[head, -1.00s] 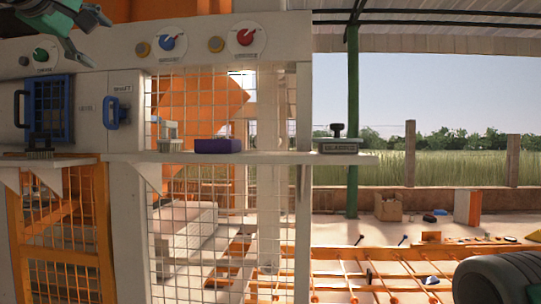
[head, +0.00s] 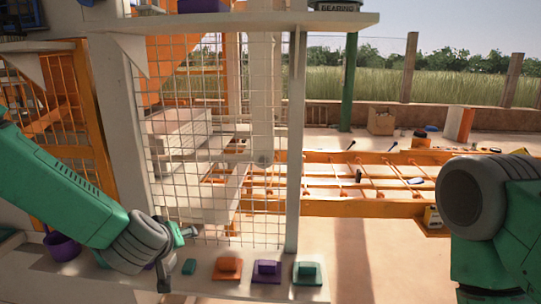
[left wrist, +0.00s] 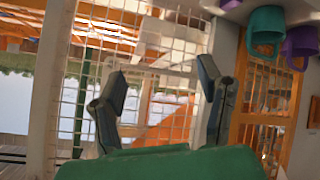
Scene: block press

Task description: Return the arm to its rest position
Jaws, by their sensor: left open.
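My left arm (head: 70,190) reaches in from the left in the head view and ends low, above the left part of the front ledge. Its gripper is small and partly hidden there. In the left wrist view my left gripper (left wrist: 163,85) shows two dark fingers spread apart, with nothing between them and a wire mesh behind. My right arm (head: 490,225) shows at the right edge of the head view as a green link with a grey joint. Its gripper is out of view.
The front ledge (head: 210,287) holds an orange block (head: 228,268), a purple block (head: 267,271) and a teal block (head: 307,272). A purple cup (head: 62,246) is at the left. The left wrist view shows a teal mug (left wrist: 265,28). A mesh panel (head: 215,180) stands behind.

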